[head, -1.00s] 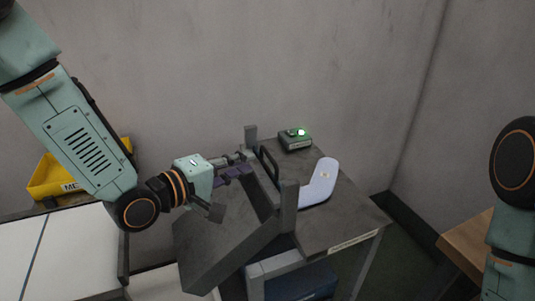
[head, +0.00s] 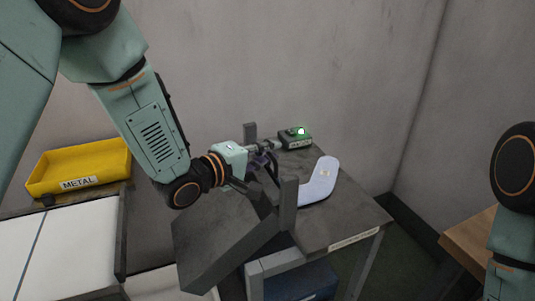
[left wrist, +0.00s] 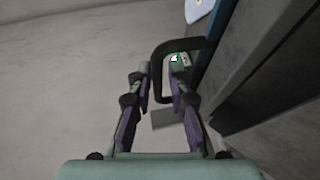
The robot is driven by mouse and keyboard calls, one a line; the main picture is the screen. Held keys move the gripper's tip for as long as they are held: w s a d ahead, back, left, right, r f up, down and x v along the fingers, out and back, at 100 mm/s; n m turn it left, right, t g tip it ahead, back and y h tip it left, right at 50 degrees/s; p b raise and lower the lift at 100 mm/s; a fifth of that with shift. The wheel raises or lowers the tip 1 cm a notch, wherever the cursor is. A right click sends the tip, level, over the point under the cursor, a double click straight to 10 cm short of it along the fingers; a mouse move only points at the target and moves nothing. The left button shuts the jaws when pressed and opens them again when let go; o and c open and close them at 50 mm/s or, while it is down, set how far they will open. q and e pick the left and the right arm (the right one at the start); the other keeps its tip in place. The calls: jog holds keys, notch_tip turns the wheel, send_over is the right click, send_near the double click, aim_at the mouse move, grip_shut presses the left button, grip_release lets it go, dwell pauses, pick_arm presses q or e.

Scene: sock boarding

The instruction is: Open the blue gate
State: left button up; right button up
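The gate's panel lies between two grey posts (head: 289,203) on the dark table and is mostly hidden by my left arm in the head view. A strip of blue (left wrist: 212,52) shows beside the grey frame in the left wrist view. A black U-shaped handle (left wrist: 178,44) stands out from it. My left gripper (head: 266,154) is at the handle. In the left wrist view its fingers (left wrist: 161,70) are apart, with one bar of the handle between them; I cannot see clear contact. My right gripper is out of view.
A pale sock (head: 319,183) lies on the table (head: 345,215) beyond the posts. A dark box with a green light (head: 295,139) stands at the back. A sloping grey ramp (head: 225,255) leads up to the posts. A yellow METAL bin (head: 80,166) is at left.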

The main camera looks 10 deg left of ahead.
pick_arm(q)
jog(key=shift+s+d+r, duration=0.1)
jog(key=shift+c, duration=0.5)
grip_shut()
